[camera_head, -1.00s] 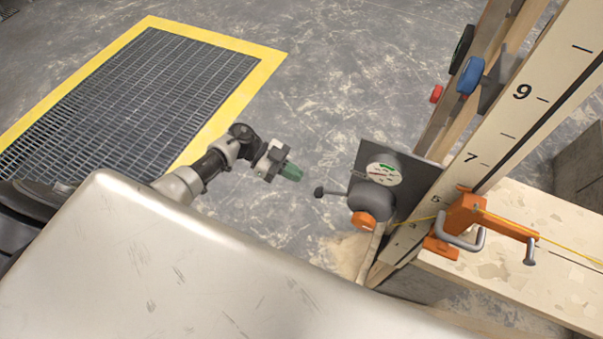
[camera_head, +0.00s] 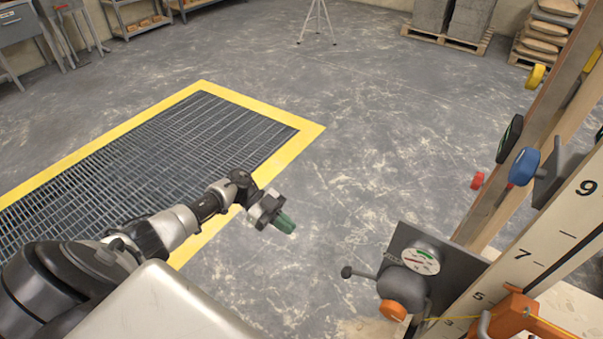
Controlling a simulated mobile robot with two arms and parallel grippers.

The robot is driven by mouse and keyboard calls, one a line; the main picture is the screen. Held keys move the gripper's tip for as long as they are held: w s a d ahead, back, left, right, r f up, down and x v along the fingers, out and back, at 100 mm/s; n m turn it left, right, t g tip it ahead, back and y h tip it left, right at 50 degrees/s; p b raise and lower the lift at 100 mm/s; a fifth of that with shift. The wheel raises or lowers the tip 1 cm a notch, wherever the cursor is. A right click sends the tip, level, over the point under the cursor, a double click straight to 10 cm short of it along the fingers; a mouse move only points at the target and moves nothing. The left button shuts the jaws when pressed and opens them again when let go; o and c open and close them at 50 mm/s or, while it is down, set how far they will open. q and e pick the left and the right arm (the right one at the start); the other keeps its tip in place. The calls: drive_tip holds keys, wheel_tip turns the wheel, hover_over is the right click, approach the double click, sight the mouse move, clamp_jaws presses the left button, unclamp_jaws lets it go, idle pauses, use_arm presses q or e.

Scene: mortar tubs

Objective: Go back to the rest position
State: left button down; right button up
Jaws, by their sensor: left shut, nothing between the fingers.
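My left gripper (camera_head: 284,222) shows near the middle of the head view, at the end of my left arm, which comes in from the left. Its green fingertips are shut with nothing between them. It hangs over bare floor, just right of the yellow-edged grate, and touches nothing. My right gripper is not in view.
A floor grate (camera_head: 130,155) with a yellow border lies at left. At right stand a numbered post (camera_head: 540,245), a dial gauge (camera_head: 421,261) with a lever, and an orange clamp (camera_head: 512,318). Pallets (camera_head: 447,37) and a tripod (camera_head: 318,20) stand far back. The middle floor is clear.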

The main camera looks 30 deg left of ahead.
use_arm(q)
drive_tip(key=s+d+f+n+t+y, duration=0.1)
drive_tip(key=s+f+n+t+y, duration=0.2)
drive_tip(key=f, duration=0.4)
drive_tip(key=s+f+n+t+y, duration=0.1)
drive_tip(key=f+n+t+y, duration=0.2)
drive_tip(key=f+n+t, duration=0.35)
drive_tip(key=s+d+f+n+t+y, duration=0.1)
drive_tip(key=s+f+n+t+y, duration=0.1)
drive_tip(key=f, duration=0.7)
drive_tip(key=s+d+f+n+g+y, duration=0.1)
drive_tip(key=s+f, duration=0.4)
drive_tip(key=s, duration=0.5)
drive_tip(key=s+d+f+n+g+y, duration=0.1)
drive_tip(key=s+f+g, duration=0.4)
drive_tip(key=s, duration=0.6)
drive_tip(key=s+d+f+n+g+y, duration=0.2)
drive_tip(key=s+d+f+g+y, duration=0.1)
drive_tip(key=s, duration=0.8)
wheel_tip(320, 180, down, 2)
drive_tip(key=shift+d+g+y, duration=0.2)
drive_tip(key=shift+g+y, duration=0.2)
drive_tip(key=shift+g, duration=0.35)
